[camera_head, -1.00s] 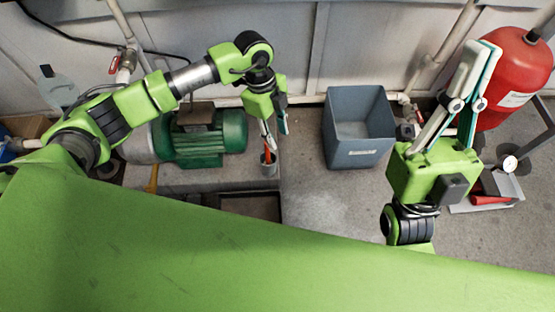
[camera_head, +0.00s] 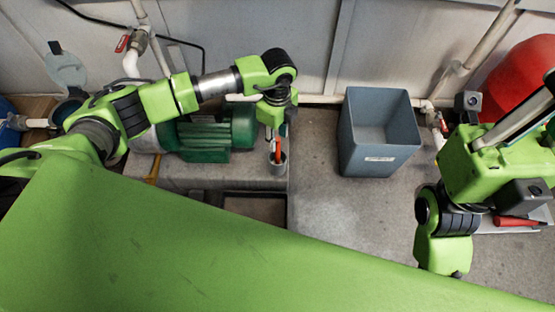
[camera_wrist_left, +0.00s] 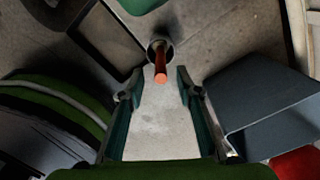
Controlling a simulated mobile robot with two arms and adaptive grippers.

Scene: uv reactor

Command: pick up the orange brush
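The orange brush (camera_head: 279,146) stands upright in a small grey cup (camera_head: 279,166) on the floor slab. In the left wrist view the brush (camera_wrist_left: 160,70) points toward the camera from the cup (camera_wrist_left: 157,43), with its end just ahead of the gap between the fingers. My left gripper (camera_head: 272,130) is above the cup, largely foreshortened in the head view. The left wrist view shows its two fingers (camera_wrist_left: 160,84) spread apart with nothing between them. My right gripper (camera_head: 520,115) is at the right edge, far from the brush, with its fingers partly cut off.
A grey open bin (camera_head: 378,158) stands right of the cup. A green motor (camera_head: 215,140) lies close on the left. A dark shallow tray (camera_head: 255,208) is in front of the cup. A red tank (camera_head: 520,70) is at the far right. Floor between cup and bin is clear.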

